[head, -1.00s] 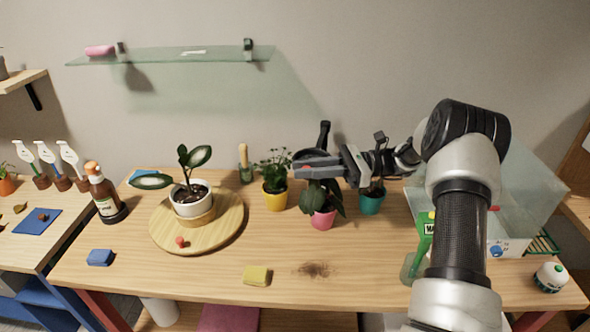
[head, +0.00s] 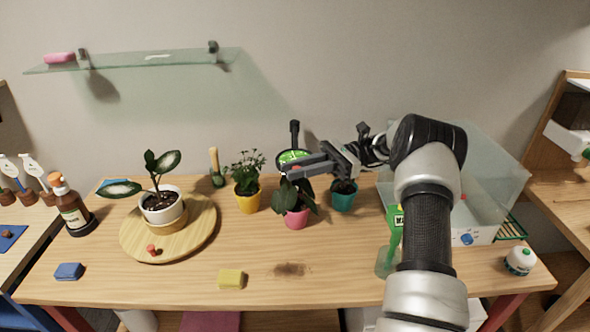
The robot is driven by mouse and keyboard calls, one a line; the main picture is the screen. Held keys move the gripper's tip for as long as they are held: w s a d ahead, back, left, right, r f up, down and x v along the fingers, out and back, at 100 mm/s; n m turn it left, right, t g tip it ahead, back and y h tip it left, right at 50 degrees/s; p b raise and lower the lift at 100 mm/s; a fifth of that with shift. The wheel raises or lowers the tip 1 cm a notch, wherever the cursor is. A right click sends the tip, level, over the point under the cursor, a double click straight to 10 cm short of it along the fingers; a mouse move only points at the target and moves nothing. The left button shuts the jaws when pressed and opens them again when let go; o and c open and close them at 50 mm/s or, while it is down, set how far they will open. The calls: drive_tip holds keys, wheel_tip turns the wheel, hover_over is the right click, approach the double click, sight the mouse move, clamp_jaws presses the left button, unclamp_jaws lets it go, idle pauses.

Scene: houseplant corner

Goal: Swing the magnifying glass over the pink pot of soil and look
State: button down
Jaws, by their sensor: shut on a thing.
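The pink pot (head: 297,219) stands on the wooden table and holds a plant with broad dark leaves, which hide its soil. The magnifying glass (head: 292,157) shows as a dark-rimmed round lens filled with bright green. Its black handle (head: 294,132) points up. The lens is above and slightly behind the pink pot's plant in the picture; its height over the pot is hard to judge. My gripper (head: 299,169) reaches in from the right above the plant and is shut on the magnifying glass. Its fingers cover the lower part of the lens, so the exact contact is hidden.
A yellow pot (head: 247,203) and a teal pot (head: 343,200) flank the pink one. A white-potted plant (head: 161,207) sits on a round board (head: 134,234). A clear tank (head: 495,170) and green spray bottle (head: 394,240) are at right.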

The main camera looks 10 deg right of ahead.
drive_tip(key=c, duration=1.6)
unclamp_jaws()
drive_tip(key=shift+c, duration=0.2)
wheel_tip(320, 180, up, 10)
drive_tip(key=shift+r, duration=0.1)
